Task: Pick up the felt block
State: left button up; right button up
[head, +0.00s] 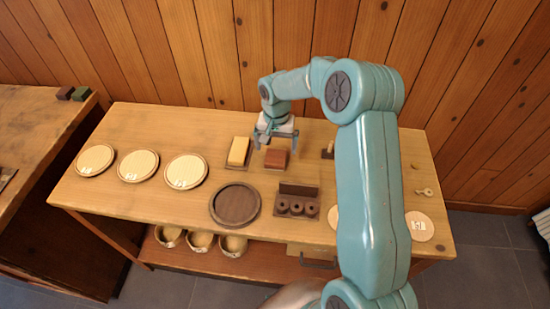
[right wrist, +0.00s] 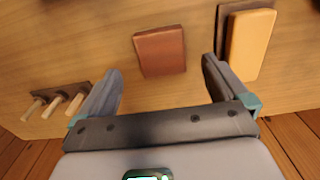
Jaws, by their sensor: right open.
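A red-brown block (head: 277,159), which looks like the felt block, lies flat on the wooden bench. It also shows in the right wrist view (right wrist: 160,51), whole and unobstructed. My right gripper (head: 276,141) is open and empty, close to the block at its far side in the head view. In the right wrist view the two fingers (right wrist: 162,82) are spread wider than the block, which lies between and beyond their tips. I see no contact. My left gripper is not in view.
A yellow block (head: 239,150) on a dark base sits just left of the red-brown block. A dark round tray (head: 235,204) and a dark holder with spools (head: 297,208) stand in front. Several pale discs (head: 138,165) lie left. A small pegged rack (right wrist: 62,103) shows in the wrist view.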

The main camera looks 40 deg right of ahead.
aim_at(276, 157)
jog(key=shift+a+f, duration=0.15)
jog(key=shift+f, duration=0.2)
jog(key=f, duration=0.2)
jog(key=f+p, duration=0.1)
jog(key=f, duration=0.1)
jog(key=shift+d, duration=0.2)
jog(key=shift+w+f, duration=0.15)
jog(key=shift+f, duration=0.1)
jog(key=shift+a+r, duration=0.1)
jog(key=shift+a, duration=0.05)
jog(key=shift+c, duration=1.2)
jog(key=c, duration=0.9)
jog(key=shift+r, duration=0.1)
